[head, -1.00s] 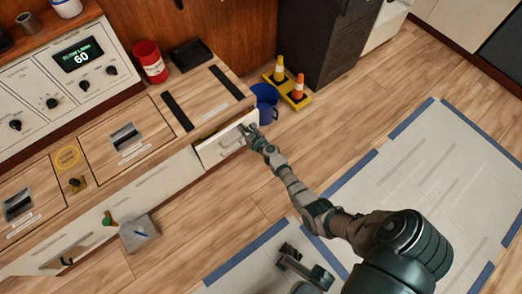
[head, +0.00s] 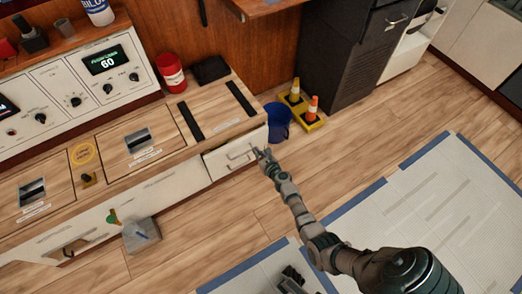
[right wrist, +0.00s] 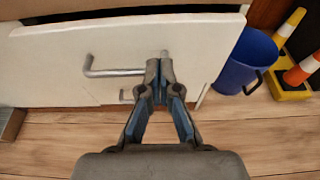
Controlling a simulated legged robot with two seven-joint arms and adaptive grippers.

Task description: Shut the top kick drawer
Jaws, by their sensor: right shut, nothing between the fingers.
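The top kick drawer (head: 218,163) has a white front with a bar handle (head: 238,154), at the right end of the low cabinet. A dark part, apparently my left gripper (head: 291,278), shows cut off at the bottom edge.
A blue bucket (head: 279,121) and small cones on a yellow base (head: 308,121) stand on the floor right of the drawer. A grey block (head: 141,234) stands by the cabinet front further left. The wooden floor before the drawer is clear.

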